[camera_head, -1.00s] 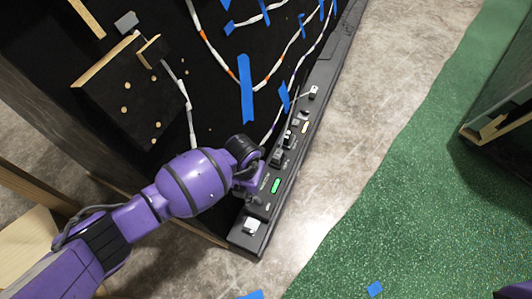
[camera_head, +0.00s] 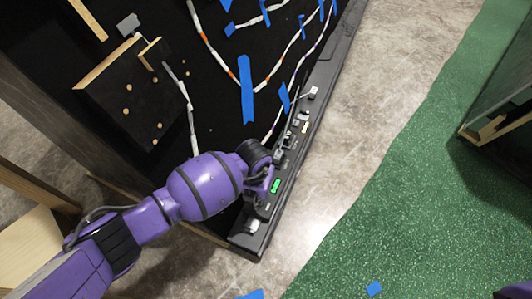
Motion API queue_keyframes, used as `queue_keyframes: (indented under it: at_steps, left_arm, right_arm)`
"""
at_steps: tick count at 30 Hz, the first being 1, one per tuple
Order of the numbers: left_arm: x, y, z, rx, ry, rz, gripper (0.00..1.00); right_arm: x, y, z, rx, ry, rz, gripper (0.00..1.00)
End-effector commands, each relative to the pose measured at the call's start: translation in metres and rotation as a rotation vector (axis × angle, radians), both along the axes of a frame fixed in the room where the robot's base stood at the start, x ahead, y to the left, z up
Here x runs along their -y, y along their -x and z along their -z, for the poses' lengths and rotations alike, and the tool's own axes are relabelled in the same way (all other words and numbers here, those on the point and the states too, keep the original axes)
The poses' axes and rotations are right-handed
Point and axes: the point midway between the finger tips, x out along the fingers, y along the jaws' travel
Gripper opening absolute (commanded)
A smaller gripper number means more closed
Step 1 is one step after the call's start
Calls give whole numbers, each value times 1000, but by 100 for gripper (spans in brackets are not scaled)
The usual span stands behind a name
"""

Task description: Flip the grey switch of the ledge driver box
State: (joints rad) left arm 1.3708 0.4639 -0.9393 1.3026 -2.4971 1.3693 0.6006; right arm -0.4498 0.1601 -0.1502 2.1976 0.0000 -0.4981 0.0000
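The ledge (camera_head: 327,82) is a long dark strip along the lower edge of the black panel, with small dark and pale devices along it. A black driver box with a lit green patch (camera_head: 276,186) sits near its front end. My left gripper (camera_head: 265,204) is over the ledge, at the left side of the green patch. Its fingers are dark and small against the ledge, so I cannot tell whether they are open or touch anything. I cannot make out the grey switch for certain. A pale block (camera_head: 252,226) lies just beyond the fingers. My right gripper is not in view.
The black panel (camera_head: 215,100) carries white cable runs and blue tape. A dark box with wooden edges (camera_head: 125,90) stands out from it at the left. Grey floor and a green carpet (camera_head: 420,210) are open to the right. Another dark structure (camera_head: 500,120) stands at the far right.

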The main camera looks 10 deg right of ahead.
Motion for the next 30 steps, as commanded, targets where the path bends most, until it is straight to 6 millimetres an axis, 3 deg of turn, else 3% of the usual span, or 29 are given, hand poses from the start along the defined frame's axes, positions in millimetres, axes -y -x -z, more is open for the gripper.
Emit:
queue_keyframes:
  at_steps: [19, 30]
  left_arm:
    - [6, 4, 0, 0, 0, 0, 0]
    - [3, 1, -31, 3, -1, 1, 0]
  right_arm:
    - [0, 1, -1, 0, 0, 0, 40]
    - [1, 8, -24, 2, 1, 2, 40]
